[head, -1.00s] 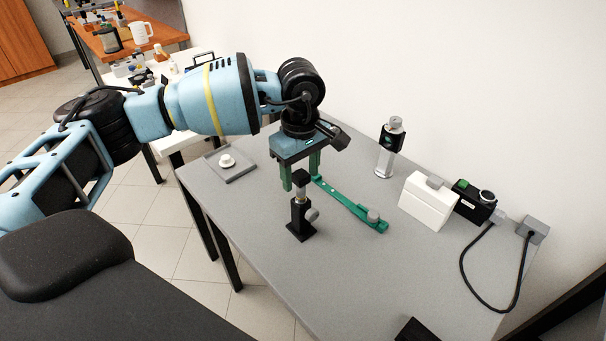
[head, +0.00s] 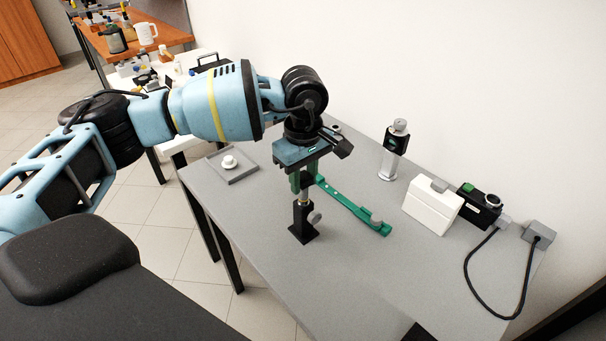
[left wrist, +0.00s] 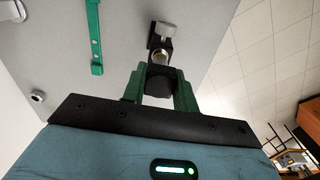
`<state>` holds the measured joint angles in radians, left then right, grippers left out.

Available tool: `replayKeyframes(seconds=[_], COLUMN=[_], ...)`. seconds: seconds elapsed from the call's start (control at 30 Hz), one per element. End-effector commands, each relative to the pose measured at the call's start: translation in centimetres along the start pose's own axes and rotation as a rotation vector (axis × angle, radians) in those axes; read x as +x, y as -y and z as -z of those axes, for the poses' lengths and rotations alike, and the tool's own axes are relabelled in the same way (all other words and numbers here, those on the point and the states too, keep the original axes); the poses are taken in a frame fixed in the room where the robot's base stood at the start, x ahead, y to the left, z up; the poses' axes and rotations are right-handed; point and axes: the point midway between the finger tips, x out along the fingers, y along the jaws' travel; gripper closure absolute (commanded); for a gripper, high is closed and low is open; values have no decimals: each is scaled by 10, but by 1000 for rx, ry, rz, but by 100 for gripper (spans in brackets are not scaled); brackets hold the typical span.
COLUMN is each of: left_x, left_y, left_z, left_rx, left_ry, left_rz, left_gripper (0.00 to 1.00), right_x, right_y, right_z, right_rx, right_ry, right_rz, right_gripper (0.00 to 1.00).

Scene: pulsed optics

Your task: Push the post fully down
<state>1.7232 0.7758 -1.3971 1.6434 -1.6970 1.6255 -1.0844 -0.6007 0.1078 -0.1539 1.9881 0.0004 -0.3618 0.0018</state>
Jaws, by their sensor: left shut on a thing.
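The post (head: 303,199) stands upright in a black post holder (head: 303,228) on the grey table, with a short silver length showing above the holder. A grey thumbscrew (head: 315,217) sticks out of the holder's side. My left gripper (head: 303,186) points down over the post with its green fingers on either side of the post's black top. In the left wrist view this black top (left wrist: 158,82) sits between the fingertips, shut on it, with the holder (left wrist: 158,40) beyond. How deep the post sits inside the holder is hidden. My right gripper is not in view.
A green strip (head: 347,204) with a grey knob lies right of the holder. A post with a black mount (head: 391,152), a white box (head: 432,207) and a black cabled device (head: 478,205) stand at the right. A grey tray (head: 236,173) lies left. The table's front is clear.

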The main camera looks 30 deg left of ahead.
Motion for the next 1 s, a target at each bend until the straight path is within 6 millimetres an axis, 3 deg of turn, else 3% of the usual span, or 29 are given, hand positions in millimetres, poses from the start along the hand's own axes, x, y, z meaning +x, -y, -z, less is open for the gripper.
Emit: replayKeyframes(seconds=[1.0], left_x=[22], left_y=[1], left_z=[0], left_rx=[1], left_ry=[1], left_rz=[4], left_gripper=[99], right_x=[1], right_y=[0], right_z=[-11], right_rx=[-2], right_ry=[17], right_rz=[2], right_gripper=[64])
